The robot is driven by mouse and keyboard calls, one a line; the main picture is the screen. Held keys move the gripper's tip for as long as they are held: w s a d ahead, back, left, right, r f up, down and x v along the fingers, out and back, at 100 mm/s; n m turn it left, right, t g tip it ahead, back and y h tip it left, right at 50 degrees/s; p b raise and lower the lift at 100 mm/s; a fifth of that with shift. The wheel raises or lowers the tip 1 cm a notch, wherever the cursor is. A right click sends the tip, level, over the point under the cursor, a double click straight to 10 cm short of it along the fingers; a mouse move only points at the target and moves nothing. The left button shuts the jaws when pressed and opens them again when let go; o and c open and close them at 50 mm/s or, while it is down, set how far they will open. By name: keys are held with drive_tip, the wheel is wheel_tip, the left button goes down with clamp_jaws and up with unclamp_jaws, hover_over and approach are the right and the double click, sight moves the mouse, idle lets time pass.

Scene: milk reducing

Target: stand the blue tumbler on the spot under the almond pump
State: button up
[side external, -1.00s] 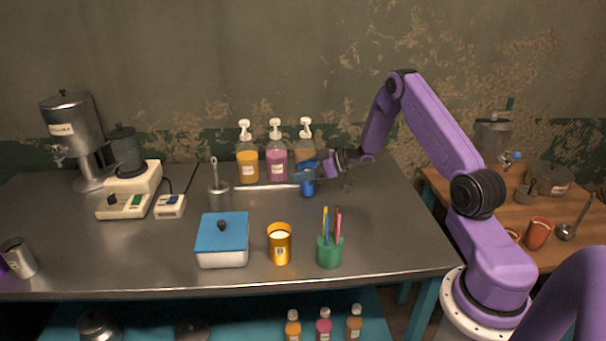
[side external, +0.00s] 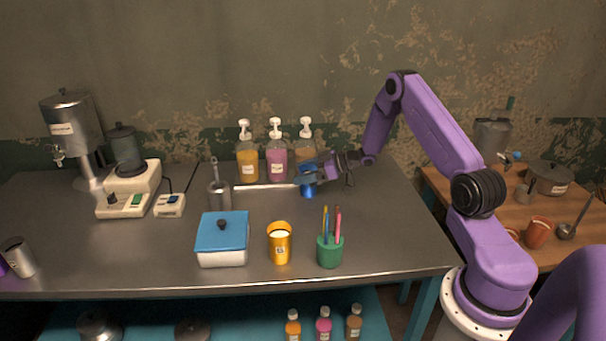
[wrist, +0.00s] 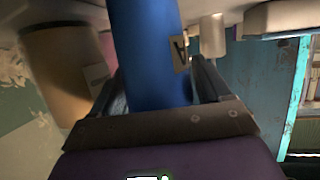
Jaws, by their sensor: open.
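The blue tumbler (side external: 307,189) stands upright at the back of the steel counter, in front of the rightmost of three pump bottles. That bottle (side external: 306,151) holds tan-brown liquid and is partly hidden by my gripper and the tumbler. My gripper (side external: 307,177) is at the tumbler from the right, its jaws open around it. In the wrist view the blue tumbler (wrist: 150,50) fills the space between the two fingers, with a small label marked A on its side. Whether the fingers touch it I cannot tell.
The amber (side external: 247,162) and pink (side external: 277,161) pump bottles stand left of the brown one. A pale strip (side external: 262,186) lies before them. A yellow cup (side external: 279,244), green pencil holder (side external: 329,252) and blue-lidded box (side external: 222,240) stand nearer the front. The counter's right end is clear.

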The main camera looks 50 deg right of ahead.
drive_tip(key=v, duration=1.1)
drive_tip(key=w+a+r+n+g+h, duration=0.1)
drive_tip(key=w+a+r+h, duration=0.1)
drive_tip(key=a, duration=0.3)
drive_tip(key=w+a+r+n+g+h, duration=0.1)
drive_tip(key=w+a+r, duration=0.15)
drive_tip(key=a, duration=0.35)
drive_tip(key=s+a+r+g+h, duration=0.25)
drive_tip(key=s+a, duration=0.25)
drive_tip(key=a, duration=0.8)
drive_tip(key=s+a+r+n+g, duration=0.1)
drive_tip(key=s+a, duration=0.2)
drive_tip(key=s, duration=0.5)
drive_tip(key=s+a+r+n+g, duration=0.15)
drive_tip(key=s+a, duration=0.25)
drive_tip(key=s, duration=0.4)
drive_tip(key=s+d+n+g+h, duration=0.1)
drive_tip(key=s+g, duration=0.3)
drive_tip(key=s, duration=1.2)
drive_tip(key=shift+r+g+h, duration=0.3)
drive_tip(key=shift+r+h, duration=0.05)
drive_tip(key=shift+r, duration=0.05)
